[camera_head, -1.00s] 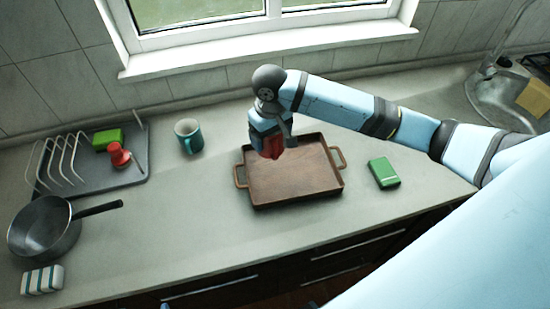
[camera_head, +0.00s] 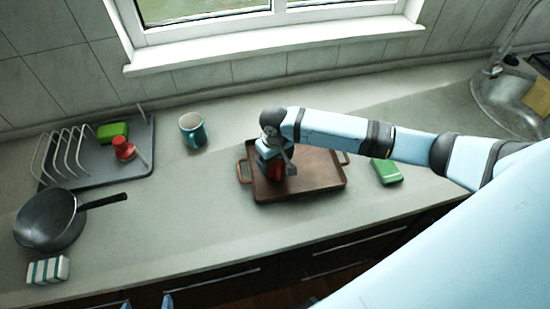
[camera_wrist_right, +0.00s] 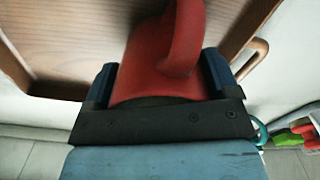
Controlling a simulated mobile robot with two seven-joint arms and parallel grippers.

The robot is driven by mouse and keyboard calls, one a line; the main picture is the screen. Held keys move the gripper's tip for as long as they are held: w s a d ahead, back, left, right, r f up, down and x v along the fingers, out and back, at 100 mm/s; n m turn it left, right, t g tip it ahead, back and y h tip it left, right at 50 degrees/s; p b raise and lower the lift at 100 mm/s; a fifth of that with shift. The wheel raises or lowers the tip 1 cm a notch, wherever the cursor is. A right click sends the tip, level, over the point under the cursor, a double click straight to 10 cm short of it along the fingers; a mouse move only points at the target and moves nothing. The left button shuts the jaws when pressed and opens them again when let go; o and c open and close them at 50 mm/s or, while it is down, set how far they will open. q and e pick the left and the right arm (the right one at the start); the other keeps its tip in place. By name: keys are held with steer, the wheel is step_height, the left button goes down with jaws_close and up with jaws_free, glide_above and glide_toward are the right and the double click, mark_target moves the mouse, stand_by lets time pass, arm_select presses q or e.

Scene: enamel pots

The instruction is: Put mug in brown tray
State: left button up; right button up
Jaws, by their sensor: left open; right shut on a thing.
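A red mug (camera_head: 276,174) is held in my right gripper (camera_head: 274,165), over the left part of the brown tray (camera_head: 322,183). In the right wrist view the mug (camera_wrist_right: 150,62) sits between the jaws with its handle showing, and the tray floor (camera_wrist_right: 70,30) lies beyond it. I cannot tell whether the mug touches the tray. My right gripper is shut on the mug and partly hides it in the head view. My left gripper (camera_head: 146,302) is open at the bottom edge, with only its fingertips showing. A teal mug (camera_head: 194,132) stands upright left of the tray.
A dish rack (camera_head: 75,160) with a green block (camera_head: 112,131) and a red item (camera_head: 124,148) is at the left. A dark pan (camera_head: 50,222) and a striped block (camera_head: 48,270) are in front. A green box (camera_head: 386,171) lies right of the tray, under my arm.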

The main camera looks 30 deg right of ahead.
steer(key=shift+f, duration=0.1)
steer(key=o, duration=1)
step_height(320, 180, up, 12)
steer(key=shift+r, duration=0.1)
